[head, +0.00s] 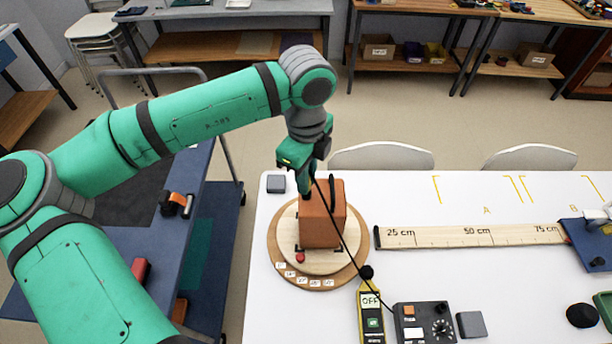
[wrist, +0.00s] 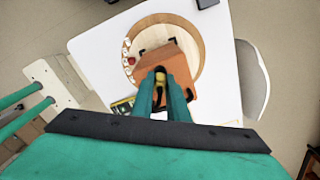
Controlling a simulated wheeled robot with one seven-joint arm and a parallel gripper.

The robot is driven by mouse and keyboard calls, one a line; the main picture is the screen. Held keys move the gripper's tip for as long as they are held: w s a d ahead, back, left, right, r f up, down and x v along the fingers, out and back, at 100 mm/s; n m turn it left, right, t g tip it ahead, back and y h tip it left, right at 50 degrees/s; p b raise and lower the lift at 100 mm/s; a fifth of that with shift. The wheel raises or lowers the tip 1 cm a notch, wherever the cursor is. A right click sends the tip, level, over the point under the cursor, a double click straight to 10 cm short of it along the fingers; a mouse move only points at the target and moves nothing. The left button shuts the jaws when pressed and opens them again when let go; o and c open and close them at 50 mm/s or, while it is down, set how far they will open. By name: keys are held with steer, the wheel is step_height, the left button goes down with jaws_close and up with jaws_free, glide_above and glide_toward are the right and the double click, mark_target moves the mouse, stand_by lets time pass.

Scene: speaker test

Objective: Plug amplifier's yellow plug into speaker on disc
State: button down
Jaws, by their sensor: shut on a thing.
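The speaker is a brown box (head: 322,222) standing on the round wooden disc (head: 276,245); both also show in the wrist view, the speaker (wrist: 183,57) just beyond my fingers and the disc (wrist: 185,25) around it. The amplifier (head: 424,326) is a dark box with an orange patch and a dial, at the front of the table. My gripper (head: 306,192) is shut on the yellow plug (wrist: 160,77) at the speaker's left back side. A black cable runs from it across the speaker to the amplifier. My fingers hide the plug's tip, so I cannot tell whether it touches the speaker.
A yellow meter (head: 371,314) reading OFF stands between disc and amplifier. A wooden ruler (head: 470,235) lies right of the disc. A grey block (head: 276,184) sits at the table's back left corner, another (head: 471,324) beside the amplifier. The table (head: 400,202) behind the ruler is mostly clear.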

steer(key=shift+f, duration=0.35)
stand_by(0.3)
steer(key=c, duration=1.6)
jaws_free()
steer(key=shift+c, duration=0.2)
steer(key=shift+w+r, duration=0.1)
step_height(320, 180, up, 11)
steer(key=shift+f, duration=0.15)
